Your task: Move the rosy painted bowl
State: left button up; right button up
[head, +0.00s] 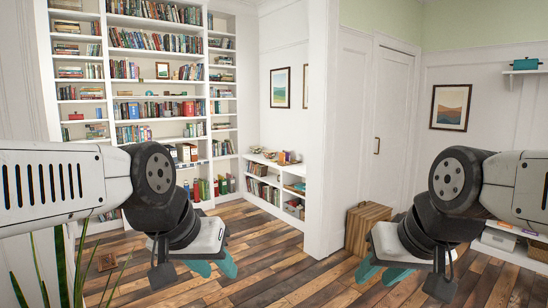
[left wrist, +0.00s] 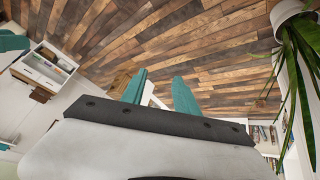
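I cannot make out a rosy painted bowl for certain in either view. Small items, too small to identify, lie on top of the low white shelf (head: 276,166) by the wall. My left gripper (head: 216,270) hangs over the plank floor, with its two teal fingers apart and nothing between them. It also shows in the left wrist view (left wrist: 160,82), open above bare planks. My right gripper (head: 380,274) hangs at the right of the head view with its teal fingers apart, and I see nothing held.
A tall white bookcase (head: 169,22) full of books stands at the back left. A wooden box (head: 368,229) stands by the white wall end. A plant (left wrist: 302,60) in a white pot is close by. A teal pot (head: 526,64) sits on a wall shelf. Plank floor (head: 270,260) lies open between.

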aim_at(268, 154)
jog(key=i+u, duration=0.3)
jog(key=i, duration=2.1)
jog(key=i+j, duration=0.1)
jog(key=i, duration=4.95)
jog(key=i+j+z, duration=0.15)
jog(key=i, duration=0.3)
jog(key=i+z, duration=0.2)
jog(key=i, duration=0.25)
jog(key=i+j+z, duration=0.15)
jog(key=i, duration=0.3)
jog(key=i+j+z, duration=0.2)
jog(key=i+j, duration=0.35)
